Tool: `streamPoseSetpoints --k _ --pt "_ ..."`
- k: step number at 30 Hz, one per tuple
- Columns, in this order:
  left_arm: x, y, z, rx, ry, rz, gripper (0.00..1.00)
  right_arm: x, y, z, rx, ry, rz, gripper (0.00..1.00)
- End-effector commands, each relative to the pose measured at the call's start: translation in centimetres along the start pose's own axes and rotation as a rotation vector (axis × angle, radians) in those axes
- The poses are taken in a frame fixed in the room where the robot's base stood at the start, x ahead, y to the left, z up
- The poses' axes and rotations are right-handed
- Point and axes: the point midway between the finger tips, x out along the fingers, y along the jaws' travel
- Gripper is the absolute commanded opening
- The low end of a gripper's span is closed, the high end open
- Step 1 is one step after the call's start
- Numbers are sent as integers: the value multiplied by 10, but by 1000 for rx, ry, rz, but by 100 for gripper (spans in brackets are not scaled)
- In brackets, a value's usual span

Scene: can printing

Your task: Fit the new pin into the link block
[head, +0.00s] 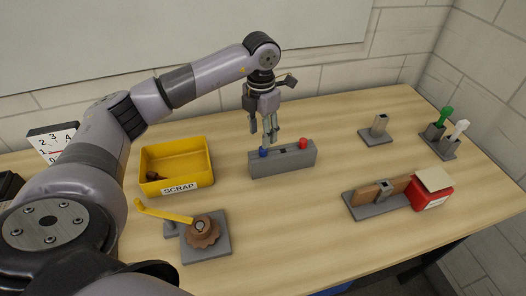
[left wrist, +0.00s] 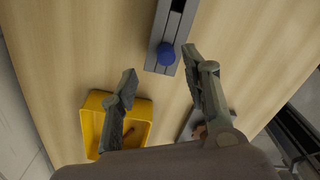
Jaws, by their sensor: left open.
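A long grey block (head: 283,163), which may be the link block, stands mid-table. It has a blue-topped piece (head: 263,153) at its left end, a red-topped piece (head: 303,144) at its right end and a dark square spot between them. I cannot tell which piece is the new pin. My left gripper (head: 271,140) is open and empty, pointing down just above the blue end. In the left wrist view the blue top (left wrist: 166,53) lies between the fingertips (left wrist: 160,63), apart from both. My right gripper is not in view.
A yellow SCRAP bin (head: 177,150) with a small dark brown piece stands left. A grey base with a brown wheel and yellow lever (head: 202,232) is in front. Right are a grey post (head: 379,125), a fixture with a red box (head: 433,194) and a green-and-white-handled stand (head: 440,130).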

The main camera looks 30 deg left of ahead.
Motion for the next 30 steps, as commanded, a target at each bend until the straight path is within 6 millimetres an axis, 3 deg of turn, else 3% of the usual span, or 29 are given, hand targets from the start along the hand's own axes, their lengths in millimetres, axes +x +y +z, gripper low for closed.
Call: streamPoseSetpoints --k 7,12,20,30 --pt "27 -8 -2 1 6 -1 43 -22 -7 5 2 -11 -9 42" --pt "49 -8 -2 0 3 -1 43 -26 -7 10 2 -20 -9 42" --pt "53 -8 -1 1 0 0 43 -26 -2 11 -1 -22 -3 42" --pt "53 -8 -1 0 0 0 21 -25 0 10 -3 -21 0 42"
